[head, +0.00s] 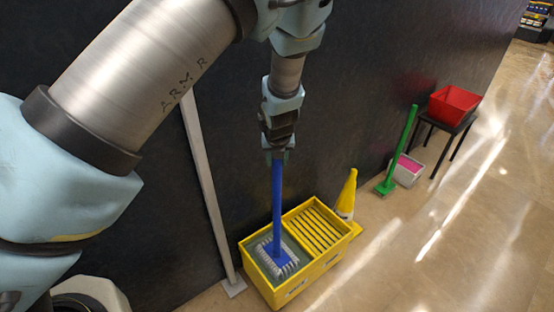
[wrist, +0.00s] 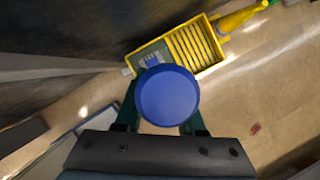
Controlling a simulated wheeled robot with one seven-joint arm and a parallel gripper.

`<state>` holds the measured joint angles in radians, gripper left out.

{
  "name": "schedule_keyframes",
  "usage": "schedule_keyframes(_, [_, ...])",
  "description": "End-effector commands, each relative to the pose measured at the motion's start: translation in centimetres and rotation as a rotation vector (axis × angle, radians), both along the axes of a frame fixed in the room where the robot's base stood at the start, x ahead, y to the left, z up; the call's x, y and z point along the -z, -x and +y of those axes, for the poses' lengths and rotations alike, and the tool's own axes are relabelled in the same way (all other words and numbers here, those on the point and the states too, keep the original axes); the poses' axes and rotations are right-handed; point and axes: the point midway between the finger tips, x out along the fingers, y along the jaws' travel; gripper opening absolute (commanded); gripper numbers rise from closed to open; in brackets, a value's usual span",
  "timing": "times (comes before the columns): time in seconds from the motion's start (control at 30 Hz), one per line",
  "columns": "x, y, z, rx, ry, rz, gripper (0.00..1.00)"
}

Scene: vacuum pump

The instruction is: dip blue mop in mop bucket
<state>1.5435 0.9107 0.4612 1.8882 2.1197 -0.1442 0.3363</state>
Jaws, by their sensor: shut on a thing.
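A blue mop (head: 277,195) hangs upright with its grey-white head inside the left compartment of the yellow mop bucket (head: 325,266). My gripper (head: 277,155) is shut on the top of the blue handle, above the bucket. In the wrist view my gripper (wrist: 167,125) holds the handle, whose round blue end (wrist: 168,95) fills the middle. There the yellow bucket (wrist: 207,71) shows beyond it, and part of the mop head is hidden. The bucket's right compartment has a slatted wringer. I cannot tell how deep the mop head sits in the liquid.
A yellow cone (head: 347,195) stands right behind the bucket. The floor at right is clear.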

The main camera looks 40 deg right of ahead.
Motion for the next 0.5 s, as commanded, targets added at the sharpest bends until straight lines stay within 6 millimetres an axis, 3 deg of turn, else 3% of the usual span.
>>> schedule_keyframes(0.5, [-0.66,0.03,0.09,0.000,-0.002,0.001,0.00])
